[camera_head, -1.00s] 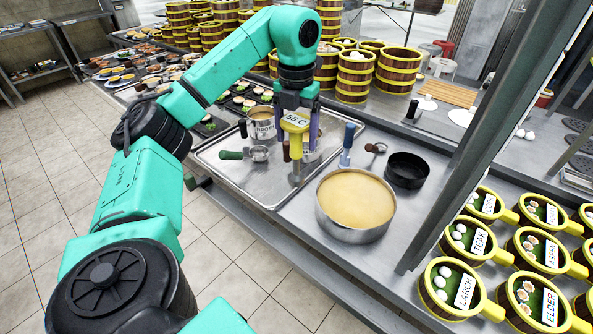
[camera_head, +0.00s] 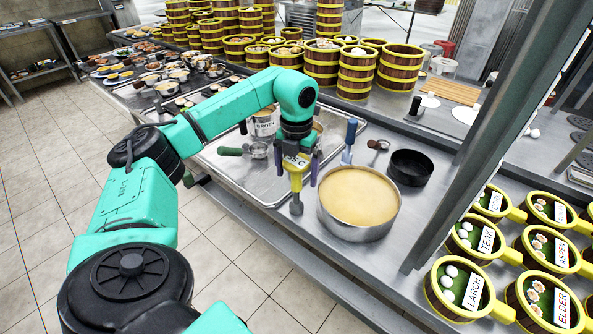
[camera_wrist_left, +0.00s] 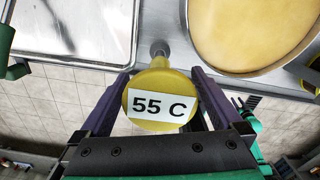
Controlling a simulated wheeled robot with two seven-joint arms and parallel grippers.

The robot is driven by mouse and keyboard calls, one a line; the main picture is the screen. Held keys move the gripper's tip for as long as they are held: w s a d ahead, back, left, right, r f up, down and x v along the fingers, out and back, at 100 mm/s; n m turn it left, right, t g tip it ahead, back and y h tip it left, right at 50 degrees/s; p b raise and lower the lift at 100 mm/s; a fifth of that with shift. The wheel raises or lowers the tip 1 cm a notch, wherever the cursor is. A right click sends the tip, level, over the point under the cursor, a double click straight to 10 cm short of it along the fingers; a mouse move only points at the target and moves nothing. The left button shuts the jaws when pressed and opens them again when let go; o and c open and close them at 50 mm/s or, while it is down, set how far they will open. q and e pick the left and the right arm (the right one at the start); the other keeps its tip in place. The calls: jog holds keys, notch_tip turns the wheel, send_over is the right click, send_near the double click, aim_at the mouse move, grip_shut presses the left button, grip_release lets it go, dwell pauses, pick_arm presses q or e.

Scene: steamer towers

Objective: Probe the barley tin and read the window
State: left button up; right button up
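My left gripper (camera_head: 297,178) is shut on a yellow probe (camera_head: 296,168) with a grey tip. In the left wrist view the probe (camera_wrist_left: 159,84) sits between the purple fingers, and its window (camera_wrist_left: 161,106) reads 55 C. The tip points down, left of the wide pan of yellow liquid (camera_head: 358,196) and apart from it. A tin labelled BROTH (camera_head: 264,122) stands on the metal tray (camera_head: 243,178). A second tin is mostly hidden behind my left gripper; its label cannot be read now. My right gripper is not in view.
A green-handled ladle (camera_head: 232,151), a blue-handled tool (camera_head: 350,138) and a black ring mould (camera_head: 410,167) are near the tray and pan. Labelled yellow-rimmed cups (camera_head: 459,287) crowd the lower right, past a grey post (camera_head: 463,150). Steamer towers (camera_head: 322,62) stand behind.

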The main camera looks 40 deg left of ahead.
aim_at(297, 160)
pick_arm(q)
jog(key=shift+f, duration=0.1)
jog(key=shift+b, duration=0.5)
notch_tip(297, 160, up, 8)
jog(key=shift+w+f, duration=0.1)
jog(key=shift+f, duration=0.1)
notch_tip(297, 160, up, 7)
jog(key=p, duration=0.4)
